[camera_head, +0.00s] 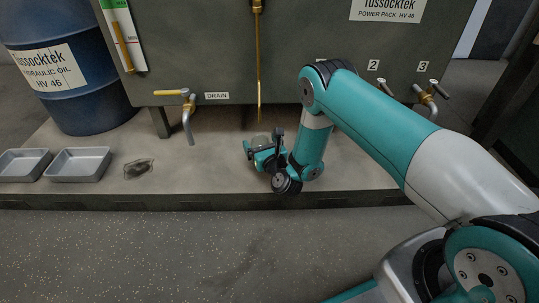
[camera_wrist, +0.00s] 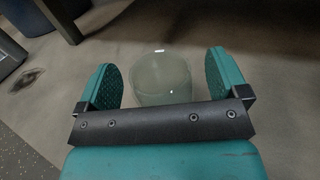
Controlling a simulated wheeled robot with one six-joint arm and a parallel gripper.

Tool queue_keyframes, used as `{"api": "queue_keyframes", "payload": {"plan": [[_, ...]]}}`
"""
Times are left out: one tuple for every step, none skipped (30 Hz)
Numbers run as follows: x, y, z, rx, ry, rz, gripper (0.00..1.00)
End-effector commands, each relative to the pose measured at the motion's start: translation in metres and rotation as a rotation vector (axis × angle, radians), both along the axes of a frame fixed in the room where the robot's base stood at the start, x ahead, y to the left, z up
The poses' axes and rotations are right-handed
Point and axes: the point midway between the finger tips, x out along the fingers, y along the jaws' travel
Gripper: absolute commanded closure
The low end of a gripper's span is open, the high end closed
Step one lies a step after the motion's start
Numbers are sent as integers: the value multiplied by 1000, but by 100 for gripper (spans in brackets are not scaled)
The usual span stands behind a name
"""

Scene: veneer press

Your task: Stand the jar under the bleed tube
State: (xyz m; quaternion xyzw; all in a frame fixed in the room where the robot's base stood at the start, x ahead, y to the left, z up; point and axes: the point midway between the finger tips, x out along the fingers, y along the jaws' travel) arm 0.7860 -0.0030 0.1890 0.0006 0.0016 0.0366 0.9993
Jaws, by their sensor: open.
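The jar (camera_wrist: 160,80) is clear and greenish and stands on the concrete plinth. In the wrist view it lies between the two fingers of my gripper (camera_wrist: 161,72), with a gap on each side. In the head view the jar (camera_head: 261,141) is partly hidden by my gripper (camera_head: 257,151), which is low over the plinth with its jaws open. The bleed tube (camera_head: 259,72) is a thin brass pipe hanging down the front of the power pack. Its lower end shows just above the jar in the head view. The exact distance in depth is unclear.
A drain tap (camera_head: 187,108) with a bent spout hangs left of the tube. Taps 2 and 3 (camera_head: 428,96) are at right. Two grey trays (camera_head: 80,164), a dark rag (camera_head: 139,168) and a blue oil drum (camera_head: 75,85) are at left. The plinth edge (camera_head: 200,200) is in front.

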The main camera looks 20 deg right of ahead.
Motion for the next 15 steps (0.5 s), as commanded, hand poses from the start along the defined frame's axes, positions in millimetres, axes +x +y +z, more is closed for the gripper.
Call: {"api": "queue_keyframes", "payload": {"plan": [[-4,0,3,-1,4,0,8],[-7,0,4,-1,4,-1,8],[-12,0,4,-3,5,-1,8],[-15,0,4,-4,5,0,8],[-19,0,5,-4,3,1,8],[-23,-1,6,-3,2,5,8],[-27,-1,7,-4,-1,8,8],[-36,-1,7,-4,5,7,8],[-47,-2,7,-3,6,7,8],[-55,-3,8,-3,5,7,8],[-62,-4,8,-4,3,8,8],[-71,-5,6,-2,4,6,8],[-77,-5,6,-3,3,7,8],[-82,-5,6,-1,2,7,8],[-90,-6,6,-2,2,7,8]]}}
